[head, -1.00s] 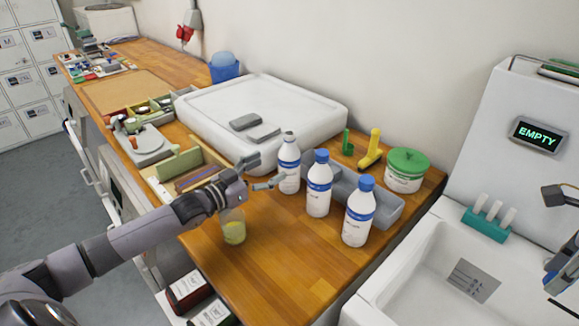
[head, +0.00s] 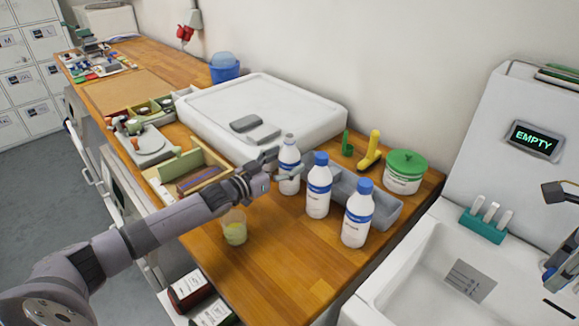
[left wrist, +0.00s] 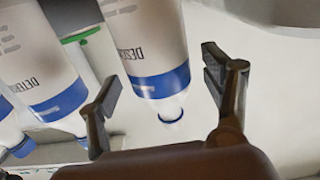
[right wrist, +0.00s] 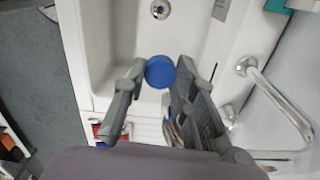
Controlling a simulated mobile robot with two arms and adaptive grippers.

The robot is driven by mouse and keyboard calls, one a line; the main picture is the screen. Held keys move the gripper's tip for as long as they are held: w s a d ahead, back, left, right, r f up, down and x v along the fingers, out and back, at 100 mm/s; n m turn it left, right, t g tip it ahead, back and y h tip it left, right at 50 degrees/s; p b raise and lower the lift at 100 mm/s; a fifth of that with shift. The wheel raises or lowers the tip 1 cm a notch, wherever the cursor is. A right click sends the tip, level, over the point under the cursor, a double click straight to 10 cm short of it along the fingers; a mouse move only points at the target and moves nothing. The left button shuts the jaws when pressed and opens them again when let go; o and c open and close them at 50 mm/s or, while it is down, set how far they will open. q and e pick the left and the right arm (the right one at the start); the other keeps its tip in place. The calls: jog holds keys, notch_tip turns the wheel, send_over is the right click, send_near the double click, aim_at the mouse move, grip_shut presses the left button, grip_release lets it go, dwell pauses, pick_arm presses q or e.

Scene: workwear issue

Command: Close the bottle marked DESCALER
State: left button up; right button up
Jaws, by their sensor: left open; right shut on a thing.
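The bottle whose label starts DES (left wrist: 150,45) shows upside down in the left wrist view, with a bare neck. In the head view it is the leftmost white bottle with a blue band (head: 289,172), upright and without a blue cap. My left gripper (head: 278,170) is open, with its fingers on either side of this bottle; contact cannot be told. It also shows in the left wrist view (left wrist: 165,100). My right gripper (right wrist: 155,88) is shut on a blue cap (right wrist: 160,72), above the sink. In the head view only part of my right arm shows at the right edge.
Two blue-capped bottles (head: 318,190) (head: 357,215) stand close to the right, beside a grey tray (head: 385,207). A beaker with yellowish liquid (head: 235,232) stands below my left arm. A green-lidded tub (head: 405,178) is behind. The sink (head: 415,265) is at the right; the front wood is clear.

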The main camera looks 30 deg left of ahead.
pick_arm(q)
jog(key=shift+x, duration=0.95)
pick_arm(e)
jog(key=shift+r, duration=0.15)
pick_arm(q)
jog(key=shift+c, duration=0.3)
jog(key=shift+r, duration=0.1)
jog(key=c, duration=1.6)
jog(key=shift+r, duration=0.1)
pick_arm(e)
jog(key=shift+f+b, duration=0.55)
jog(key=shift+f, duration=0.05)
pick_arm(q)
jog(key=shift+r, duration=9.85)
